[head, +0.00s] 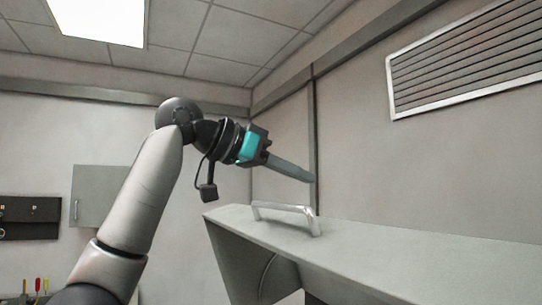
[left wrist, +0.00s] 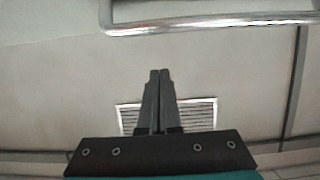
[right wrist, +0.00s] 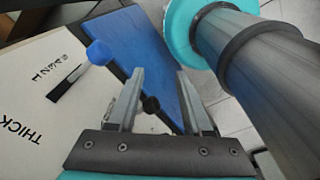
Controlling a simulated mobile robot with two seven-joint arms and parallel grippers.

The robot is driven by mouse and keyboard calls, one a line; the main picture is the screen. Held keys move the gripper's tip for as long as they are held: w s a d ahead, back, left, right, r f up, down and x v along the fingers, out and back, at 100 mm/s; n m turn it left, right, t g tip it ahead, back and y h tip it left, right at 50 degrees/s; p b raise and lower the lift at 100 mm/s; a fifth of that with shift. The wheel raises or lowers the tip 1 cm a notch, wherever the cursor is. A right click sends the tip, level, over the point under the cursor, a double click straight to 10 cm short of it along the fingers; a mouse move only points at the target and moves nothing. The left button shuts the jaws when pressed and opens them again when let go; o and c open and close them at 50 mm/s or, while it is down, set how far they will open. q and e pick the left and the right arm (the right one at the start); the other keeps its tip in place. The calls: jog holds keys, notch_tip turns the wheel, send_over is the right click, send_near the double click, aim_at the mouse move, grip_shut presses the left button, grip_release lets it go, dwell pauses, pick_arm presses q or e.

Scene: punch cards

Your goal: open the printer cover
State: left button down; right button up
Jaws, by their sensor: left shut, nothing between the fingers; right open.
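The grey printer cover (head: 400,240) shows at the lower right of the head view, with a light metal bar handle (head: 285,209) on its upper face. I cannot tell whether the cover is shut or partly raised. My left gripper (head: 312,179) is shut and empty, its fingers pointing right and down, above the handle and apart from it. In the left wrist view the handle (left wrist: 210,24) crosses the top, beyond the tips of the shut fingers (left wrist: 160,72). My right gripper (right wrist: 160,74) is open and shows only in the right wrist view.
In the right wrist view, a blue-knobbed lever (right wrist: 98,53) stands on a cream panel (right wrist: 40,95) marked THICK. A blue panel (right wrist: 150,60) lies behind the right fingers. A wall vent (head: 465,60) is at the upper right of the head view. The air around the left gripper is clear.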

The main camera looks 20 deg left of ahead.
aim_at(288, 236)
pick_arm(q)
jog(key=shift+s+a+f, duration=0.2)
jog(key=shift+s+f, duration=0.05)
jog(key=shift+f, duration=0.3)
jog(key=shift+s+a+f, duration=0.2)
jog(key=shift+s+f, duration=0.05)
jog(key=shift+f, duration=0.3)
jog(key=shift+s+a+f, duration=0.2)
jog(key=shift+s+f, duration=0.05)
jog(key=shift+f, duration=0.3)
pick_arm(e)
jog(key=shift+d+r, duration=0.15)
jog(key=shift+r, duration=0.05)
pick_arm(q)
jog(key=shift+a, duration=0.1)
